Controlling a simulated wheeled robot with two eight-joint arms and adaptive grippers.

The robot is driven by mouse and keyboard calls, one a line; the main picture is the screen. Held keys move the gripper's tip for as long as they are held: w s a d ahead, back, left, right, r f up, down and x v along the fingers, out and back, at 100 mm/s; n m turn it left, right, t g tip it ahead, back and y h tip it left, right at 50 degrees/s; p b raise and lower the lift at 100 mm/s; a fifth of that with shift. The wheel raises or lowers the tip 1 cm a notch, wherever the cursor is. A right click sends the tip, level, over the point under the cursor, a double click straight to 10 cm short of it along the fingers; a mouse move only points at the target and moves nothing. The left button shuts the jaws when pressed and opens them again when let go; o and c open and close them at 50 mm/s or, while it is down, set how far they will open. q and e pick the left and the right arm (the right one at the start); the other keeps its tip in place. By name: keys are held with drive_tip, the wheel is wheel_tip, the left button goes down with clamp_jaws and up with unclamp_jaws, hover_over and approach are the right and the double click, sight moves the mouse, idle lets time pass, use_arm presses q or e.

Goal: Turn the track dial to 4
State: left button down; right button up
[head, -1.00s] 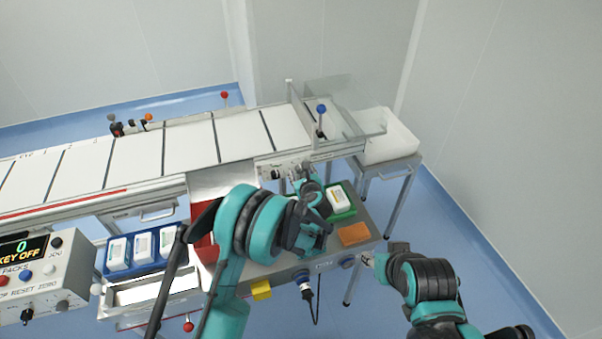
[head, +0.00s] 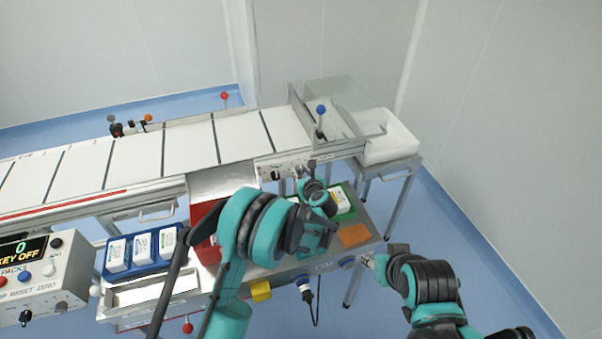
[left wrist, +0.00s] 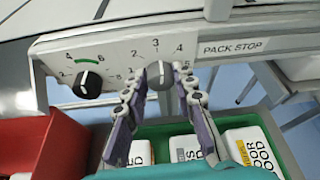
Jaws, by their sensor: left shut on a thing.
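A grey dial (left wrist: 160,74) with a scale showing 2, 3, 4 and 5 sits on a white panel (left wrist: 119,55) under the conveyor edge. Its white mark points up, close to 3. My left gripper (left wrist: 160,88) has its fingers on both sides of this dial and is shut on it. In the head view my left gripper (head: 305,172) is at the panel and hides the grey dial. The dial's name label cannot be seen. My right gripper (head: 369,262) is away from the panel at lower right; its fingers are too small to judge.
A black dial (left wrist: 87,84) with a green arc is left of the grey one. The words PACK STOP are printed to the right. Below are a red bin (left wrist: 45,150) and a green tray (left wrist: 158,133) with white packs. A control box (head: 45,278) stands at far left.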

use_arm(q)
drive_tip(key=shift+d+m+g+y+b, duration=0.2)
drive_tip(key=shift+m+g+y+b, duration=0.15)
drive_tip(key=shift+m+y, duration=0.55)
drive_tip(key=shift+w+d+m+y+b, duration=0.1)
drive_tip(key=shift+m+y+b, duration=0.55)
drive_tip(key=shift+m, duration=0.75)
drive_tip(key=c, duration=1.2)
unclamp_jaws()
drive_tip(key=v, duration=0.7)
drive_tip(key=shift+d, duration=0.2)
